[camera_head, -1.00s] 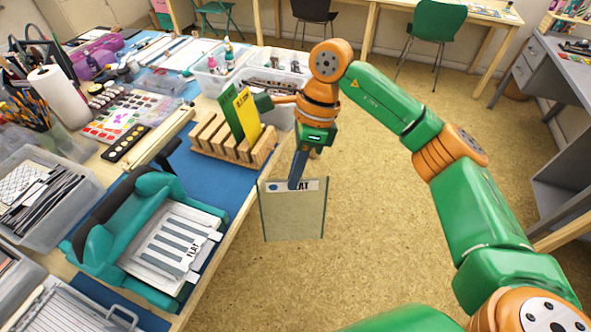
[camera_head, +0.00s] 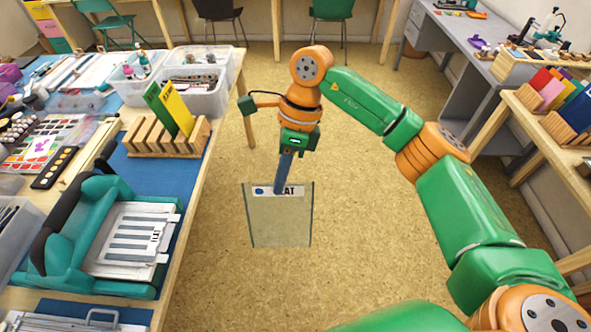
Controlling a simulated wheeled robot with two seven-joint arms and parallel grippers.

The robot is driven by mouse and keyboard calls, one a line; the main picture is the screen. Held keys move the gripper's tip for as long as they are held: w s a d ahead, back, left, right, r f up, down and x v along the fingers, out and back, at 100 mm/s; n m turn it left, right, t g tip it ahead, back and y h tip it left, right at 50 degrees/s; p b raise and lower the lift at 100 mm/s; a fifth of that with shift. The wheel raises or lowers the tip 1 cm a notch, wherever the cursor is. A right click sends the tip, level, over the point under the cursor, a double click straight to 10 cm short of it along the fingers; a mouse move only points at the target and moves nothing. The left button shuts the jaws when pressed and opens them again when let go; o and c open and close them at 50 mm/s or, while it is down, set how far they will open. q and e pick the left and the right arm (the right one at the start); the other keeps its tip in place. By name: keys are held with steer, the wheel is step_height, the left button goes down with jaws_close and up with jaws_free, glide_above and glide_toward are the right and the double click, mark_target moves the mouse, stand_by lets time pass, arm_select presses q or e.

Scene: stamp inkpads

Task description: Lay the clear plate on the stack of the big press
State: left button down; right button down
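The clear plate (camera_head: 280,220) has a white top label reading partly "FLAT". It hangs upright over the floor, right of the table edge. My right gripper (camera_head: 281,178) is shut on its top edge and covers part of the label. The big press (camera_head: 70,235) is teal with a dark handle and stands on the table at the left. Its stack (camera_head: 128,242) is a whitish striped plate pile marked "FLAT", lying on the press bed, with nothing on top. My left gripper is not in view.
A wooden rack (camera_head: 165,146) holding a green and a yellow plate stands behind the press on a blue mat. Clear bins (camera_head: 195,95) stand farther back. A paint palette (camera_head: 45,143) lies at left. Open floor lies right of the table.

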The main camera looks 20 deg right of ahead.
steer(key=a+f+m+t+y+b, duration=0.1)
steer(key=a+f+m+y, duration=0.3)
steer(key=a, duration=0.3)
steer(key=a+f+m+t+y+b, duration=0.1)
steer(key=a+m+y+b, duration=0.15)
steer(key=a+m, duration=0.4)
steer(key=a+f+m+t+y+b, duration=0.1)
steer(key=a+f+m+y, duration=0.25)
steer(key=a, duration=0.45)
steer(key=w+f+m+t, duration=0.1)
steer(key=m+t, duration=0.1)
steer(key=t, duration=0.1)
steer(key=w+f+m+t+y, duration=0.1)
steer(key=m+t, duration=0.1)
steer(key=w+f+m+t+b, duration=0.1)
steer(key=m+t, duration=0.1)
steer(key=t, duration=0.1)
steer(key=shift+d+m+t, duration=0.15)
steer(key=shift+m+t, duration=0.15)
steer(key=shift+m, duration=0.1)
steer(key=shift+s+t, duration=0.1)
steer(key=shift+t, duration=0.2)
steer(key=shift+d+f+m+b, duration=0.1)
steer(key=shift+f+m+b, duration=0.2)
steer(key=shift+f+b, duration=0.45)
